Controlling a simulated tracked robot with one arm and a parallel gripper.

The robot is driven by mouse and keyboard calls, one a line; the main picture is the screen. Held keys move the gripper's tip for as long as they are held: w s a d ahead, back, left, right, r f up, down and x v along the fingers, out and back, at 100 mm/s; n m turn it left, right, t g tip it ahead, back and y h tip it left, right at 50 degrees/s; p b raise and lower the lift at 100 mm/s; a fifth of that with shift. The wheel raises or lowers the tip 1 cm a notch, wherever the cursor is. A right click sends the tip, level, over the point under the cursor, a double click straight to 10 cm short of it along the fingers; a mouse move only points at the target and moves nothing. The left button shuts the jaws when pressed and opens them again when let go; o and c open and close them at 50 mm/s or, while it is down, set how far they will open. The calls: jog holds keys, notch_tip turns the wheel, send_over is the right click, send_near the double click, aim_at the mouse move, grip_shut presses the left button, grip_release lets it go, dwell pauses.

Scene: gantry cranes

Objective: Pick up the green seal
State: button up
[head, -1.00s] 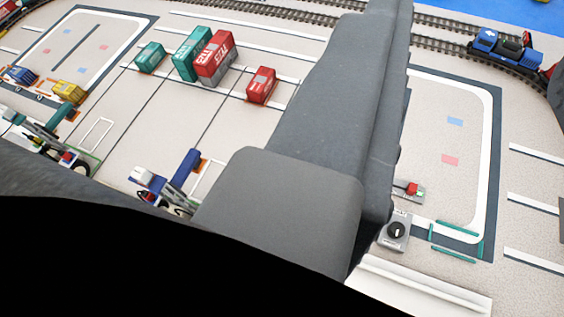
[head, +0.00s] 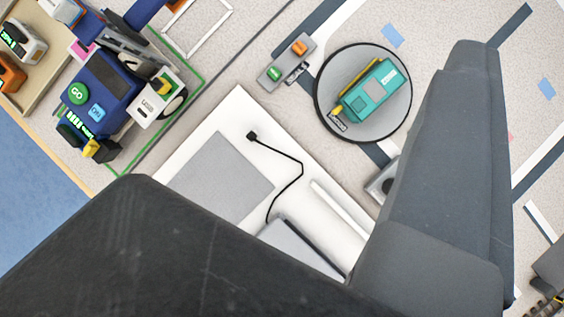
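A small green piece (head: 275,73) sits on a narrow grey plate (head: 287,62) at the upper middle of the head view. It may be the green seal, but it is too small to be sure. An orange piece (head: 299,47) sits at the other end of the same plate. Large grey and dark parts of my own body cover the bottom and right of the view. I cannot make out my gripper's fingertips, and nothing is seen held.
A round grey turntable (head: 330,98) bears a teal and yellow vehicle (head: 378,90). A blue machine with a green GO button (head: 78,93) stands at the upper left. A white panel with a grey pad (head: 222,176) and a black cable (head: 300,170) lies in the middle.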

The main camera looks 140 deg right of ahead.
jog(key=w+a+f+n+g+p, duration=0.1)
jog(key=a+f+n+g+p, duration=0.15)
jog(key=f, duration=0.45)
jog(key=w+a+f+n+g+p, duration=0.1)
jog(key=w+a+f+n+g, duration=0.1)
jog(key=a+f+n+g, duration=0.3)
jog(key=n+g+p, duration=0.2)
jog(key=n+p, duration=0.1)
jog(key=n, duration=0.1)
send_near(274, 73)
jog(key=f+b, duration=0.2)
jog(key=f, duration=0.1)
jog(key=shift+s+a, duration=0.1)
jog(key=shift+s, duration=0.2)
jog(key=f, duration=0.2)
jog(key=f+b, duration=0.1)
jog(key=f, duration=0.2)
jog(key=shift+w+f, duration=0.3)
jog(key=shift+w, duration=0.1)
jog(key=shift+r, duration=0.1)
grip_shut()
